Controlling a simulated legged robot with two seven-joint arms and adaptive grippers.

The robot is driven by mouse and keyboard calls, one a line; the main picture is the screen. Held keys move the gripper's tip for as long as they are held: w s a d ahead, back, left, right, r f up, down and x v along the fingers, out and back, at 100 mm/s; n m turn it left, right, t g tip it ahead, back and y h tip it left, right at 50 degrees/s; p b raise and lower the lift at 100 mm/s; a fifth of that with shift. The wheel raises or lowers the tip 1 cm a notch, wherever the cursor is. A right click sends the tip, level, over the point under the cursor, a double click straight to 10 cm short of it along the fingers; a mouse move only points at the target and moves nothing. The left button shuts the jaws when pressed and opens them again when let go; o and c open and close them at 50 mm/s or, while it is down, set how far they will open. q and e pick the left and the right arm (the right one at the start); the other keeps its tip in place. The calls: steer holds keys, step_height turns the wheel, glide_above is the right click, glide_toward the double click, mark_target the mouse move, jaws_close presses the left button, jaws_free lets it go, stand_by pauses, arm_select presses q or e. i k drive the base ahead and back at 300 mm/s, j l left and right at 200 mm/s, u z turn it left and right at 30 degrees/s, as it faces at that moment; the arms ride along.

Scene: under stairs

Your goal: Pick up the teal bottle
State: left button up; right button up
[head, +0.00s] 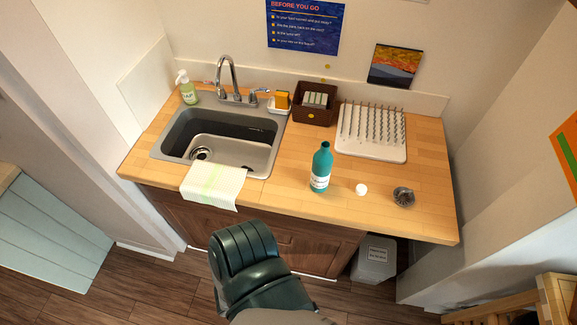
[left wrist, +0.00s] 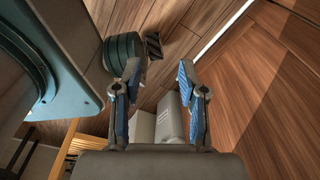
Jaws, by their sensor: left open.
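The teal bottle (head: 321,170) stands upright near the front edge of the wooden counter (head: 290,160), right of the sink. It has a white label low on its side, and its top looks uncapped. It does not show in the left wrist view. My left gripper (left wrist: 162,88) is open, with nothing between its blue-padded fingers; floor boards and pale boxy shapes show beyond them. It is apart from the bottle. A dark green arm part of mine is low in the head view, in front of the cabinet; no fingers show there. My right gripper is not in view.
The sink (head: 176,140), with a towel (head: 213,186), is left. A grey bin (head: 374,260) stands below.

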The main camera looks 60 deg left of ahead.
mark_target(323, 159)
steer(key=k+u, duration=0.15)
steer(key=u, duration=1.5)
